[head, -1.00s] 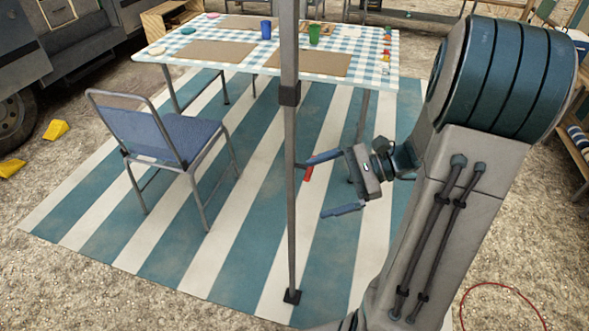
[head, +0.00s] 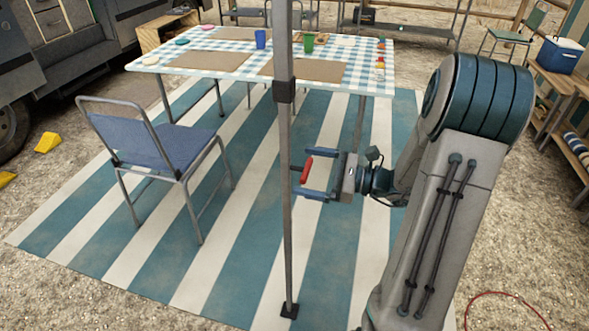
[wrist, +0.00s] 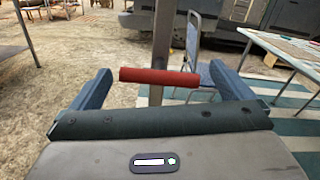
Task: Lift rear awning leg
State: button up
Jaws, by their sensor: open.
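The awning leg (head: 288,215) is a grey upright pole with a black collar (head: 285,90) and a black foot (head: 289,311) standing on the striped mat. A red handle (head: 306,169) sticks out on the leg's right side. My gripper (head: 303,173) is open, with its two blue fingers pointing left toward the leg. In the wrist view the handle (wrist: 159,77) lies crosswise between the fingers, with a gap at each end, and the leg (wrist: 160,45) rises behind it. I cannot tell whether the fingertips reach past the handle.
A blue folding chair (head: 165,145) stands left of the leg on the striped mat (head: 130,270). A table with a checked cloth (head: 222,48) stands behind, holding cups and brown placemats. A wooden bench with a cooler (head: 561,55) is at the right.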

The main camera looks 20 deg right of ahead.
jog(key=shift+x, duration=2.1)
jog(key=c, duration=1.2)
notch_tip(320, 180, up, 13)
jog(key=p, duration=1)
jog(key=shift+f, duration=0.15)
jog(key=shift+c, duration=0.2)
jog(key=o, duration=1.2)
jog(key=shift+o, duration=0.2)
jog(key=shift+d, duration=0.1)
